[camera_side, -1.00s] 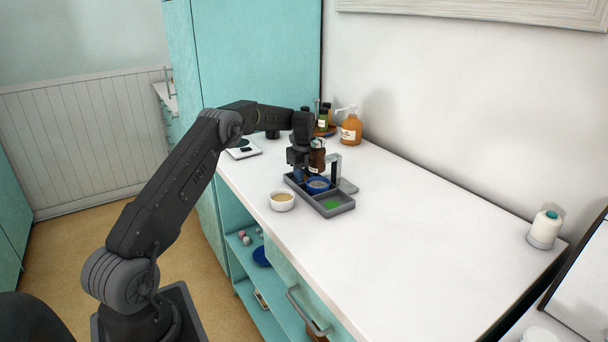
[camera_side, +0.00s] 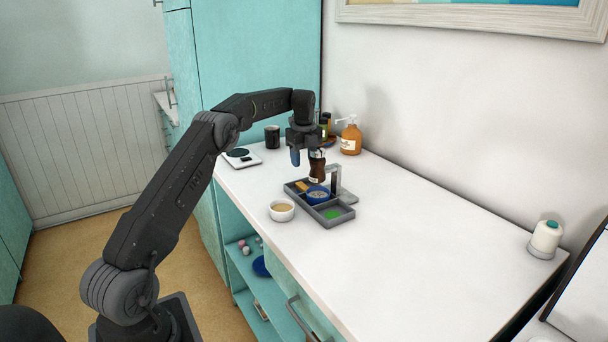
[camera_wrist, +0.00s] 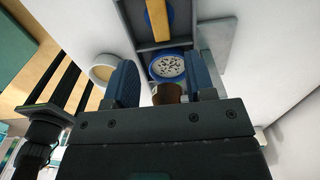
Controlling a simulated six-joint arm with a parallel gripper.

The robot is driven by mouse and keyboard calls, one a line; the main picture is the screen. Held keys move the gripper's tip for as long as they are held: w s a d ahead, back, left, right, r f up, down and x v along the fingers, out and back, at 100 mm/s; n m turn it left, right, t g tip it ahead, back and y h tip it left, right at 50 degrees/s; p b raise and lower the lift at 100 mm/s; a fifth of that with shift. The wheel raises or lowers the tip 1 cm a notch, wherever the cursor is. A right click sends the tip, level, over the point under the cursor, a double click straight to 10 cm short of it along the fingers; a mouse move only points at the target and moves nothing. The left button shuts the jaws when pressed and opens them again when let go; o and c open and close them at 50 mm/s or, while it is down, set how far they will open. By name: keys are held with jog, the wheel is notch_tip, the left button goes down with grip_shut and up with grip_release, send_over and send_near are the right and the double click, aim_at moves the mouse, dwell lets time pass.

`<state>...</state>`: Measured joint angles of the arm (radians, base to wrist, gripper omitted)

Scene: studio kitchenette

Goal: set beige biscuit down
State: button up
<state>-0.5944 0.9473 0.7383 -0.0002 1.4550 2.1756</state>
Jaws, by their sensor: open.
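The beige biscuit (camera_side: 302,186) lies in the far-left compartment of the grey divided tray (camera_side: 337,221). In the wrist view the biscuit (camera_wrist: 158,20) is a long tan bar at the top edge, partly cut off; I cannot tell whether it lies quite flat. My gripper (camera_side: 296,158) is open and empty, raised above the tray and clear of the biscuit. Its blue fingers (camera_wrist: 165,84) stand apart in the wrist view. A blue bowl (camera_wrist: 168,67) with speckled contents sits in the tray's middle, beside the biscuit's compartment.
A brown bottle (camera_side: 317,166) stands close behind the gripper, by a grey stand (camera_side: 336,177). A white bowl (camera_side: 281,211) with tan contents is left of the tray. A scale (camera_side: 241,157), black mug (camera_side: 272,137) and orange pump bottle (camera_side: 350,138) stand farther back. The right counter is mostly clear.

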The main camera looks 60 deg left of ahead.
jog(key=shift+r, duration=1.65)
jog(key=shift+n+t+y, duration=0.4)
jog(key=shift+t+y, duration=0.1)
jog(key=shift+t, duration=0.4)
jog(key=d+r, duration=0.2)
jog(key=r, duration=0.1)
jog(key=d+r, duration=0.5)
jog(key=r, duration=0.1)
jog(key=shift+w+d+r, duration=0.15)
jog(key=shift+w+d, duration=0.2)
jog(key=s+d+r+n+t, duration=0.1)
jog(key=s+d+r+n, duration=0.25)
jog(key=s+d, duration=0.45)
jog(key=s+d+r+n+t, duration=0.1)
jog(key=s+d+r+n, duration=0.1)
jog(key=s+d+n, duration=0.6)
jog(key=s+d+f+n+t, duration=0.1)
jog(key=s+d+f+n, duration=0.2)
jog(key=s, duration=0.5)
jog(key=s+d+f+n+h, duration=0.1)
jog(key=s+d+f+n, duration=0.2)
jog(key=s+d+f, duration=0.3)
jog(key=shift+s+d+t, duration=0.4)
jog(key=shift+s+d, duration=0.4)
jog(key=shift+s, duration=0.45)
